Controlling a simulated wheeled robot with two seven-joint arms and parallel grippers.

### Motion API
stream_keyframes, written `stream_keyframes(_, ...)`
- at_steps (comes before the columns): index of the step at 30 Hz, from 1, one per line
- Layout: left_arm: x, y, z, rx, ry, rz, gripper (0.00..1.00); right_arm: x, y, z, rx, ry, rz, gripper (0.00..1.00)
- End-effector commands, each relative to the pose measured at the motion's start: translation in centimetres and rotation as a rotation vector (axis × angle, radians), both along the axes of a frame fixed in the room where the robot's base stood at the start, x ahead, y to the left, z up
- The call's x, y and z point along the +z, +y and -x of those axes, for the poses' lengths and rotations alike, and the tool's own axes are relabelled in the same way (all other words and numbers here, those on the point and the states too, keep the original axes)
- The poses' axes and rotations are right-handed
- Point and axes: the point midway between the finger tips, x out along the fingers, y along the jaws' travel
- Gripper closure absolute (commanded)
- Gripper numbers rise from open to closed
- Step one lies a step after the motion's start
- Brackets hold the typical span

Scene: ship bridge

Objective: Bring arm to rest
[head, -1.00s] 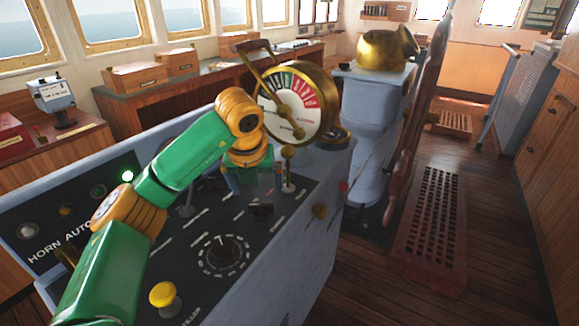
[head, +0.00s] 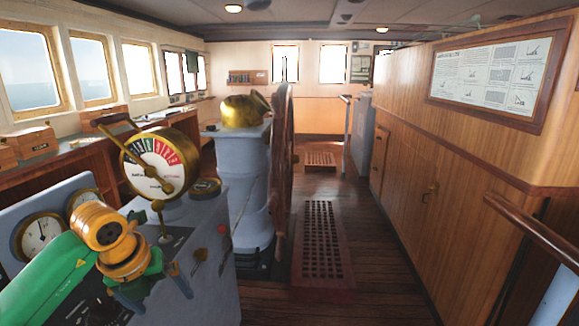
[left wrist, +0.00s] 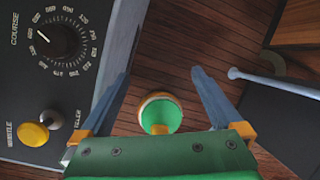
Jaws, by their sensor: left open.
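My left arm comes in from the lower left in the head view, green with orange joints. Its gripper (head: 152,290) is partly hidden by the wrist and sits over the near part of the grey console (head: 215,265), below the engine telegraph. In the left wrist view, the two grey-blue fingers of the left gripper (left wrist: 160,95) stand wide apart with nothing held between them. Beyond them are the wooden floor and a round green and orange part, apparently mine. My right arm is in neither view.
The brass engine telegraph (head: 160,165) stands close beyond the left wrist. A yellow whistle knob (left wrist: 33,134) and course dial (left wrist: 55,40) are on the console. The ship's wheel (head: 282,165) and red grating (head: 322,245) lie farther off. Wooden floor is free at right.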

Motion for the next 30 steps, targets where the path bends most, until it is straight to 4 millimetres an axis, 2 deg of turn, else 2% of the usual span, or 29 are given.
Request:
stream_keyframes(5,-3.2,-5.0,-0.1,-0.108,0.048,0.218,0.00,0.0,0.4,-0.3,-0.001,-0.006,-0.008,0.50)
stream_keyframes(8,-5.0,-9.1,0.1,-0.161,0.074,0.420,0.00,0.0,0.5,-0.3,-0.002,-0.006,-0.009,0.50)
stream_keyframes(11,-6.8,-14.2,0.2,-0.164,0.094,0.728,0.00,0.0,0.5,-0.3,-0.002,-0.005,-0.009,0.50)
stream_keyframes(12,-7.3,-16.1,0.1,-0.129,0.093,0.884,0.00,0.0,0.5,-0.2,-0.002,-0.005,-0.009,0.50)
stream_keyframes(14,-8.3,-18.2,-0.7,-0.007,0.078,1.132,0.00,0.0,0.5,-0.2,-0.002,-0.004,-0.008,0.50)
stream_keyframes(16,-11.4,-18.1,-2.5,0.296,0.033,1.408,0.00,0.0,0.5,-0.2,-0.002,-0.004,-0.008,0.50)
stream_keyframes(17,-14.1,-17.0,-3.2,0.495,0.007,1.499,0.00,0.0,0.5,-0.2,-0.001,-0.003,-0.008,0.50)
stream_keyframes(18,-17.8,-15.0,-3.4,0.735,-0.024,1.554,0.00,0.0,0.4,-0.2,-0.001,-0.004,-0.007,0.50)
stream_keyframes(20,-23.2,-12.2,-2.3,1.036,-0.054,1.555,0.00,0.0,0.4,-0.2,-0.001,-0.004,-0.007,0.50)
stream_keyframes(21,-26.8,-10.5,-0.7,1.216,-0.064,1.524,0.00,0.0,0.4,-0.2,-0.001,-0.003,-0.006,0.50)
stream_keyframes(23,-32.0,-8.4,2.5,1.460,-0.066,1.445,0.00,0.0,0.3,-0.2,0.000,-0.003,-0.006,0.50)
stream_keyframes(24,-35.1,-7.2,5.1,1.608,-0.062,1.378,0.00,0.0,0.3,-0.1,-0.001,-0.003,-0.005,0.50)
stream_keyframes(26,-39.4,-5.7,9.8,1.813,-0.046,1.257,0.00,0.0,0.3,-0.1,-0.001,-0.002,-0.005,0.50)
stream_keyframes(27,-41.8,-5.0,13.3,1.939,-0.030,1.167,0.00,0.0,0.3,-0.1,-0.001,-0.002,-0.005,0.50)
stream_keyframes(29,-44.9,-4.3,18.7,2.106,0.001,1.023,0.00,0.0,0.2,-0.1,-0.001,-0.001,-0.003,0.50)
stream_keyframes(30,-46.4,-4.1,22.3,2.201,0.026,0.927,0.00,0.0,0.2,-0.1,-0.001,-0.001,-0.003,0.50)
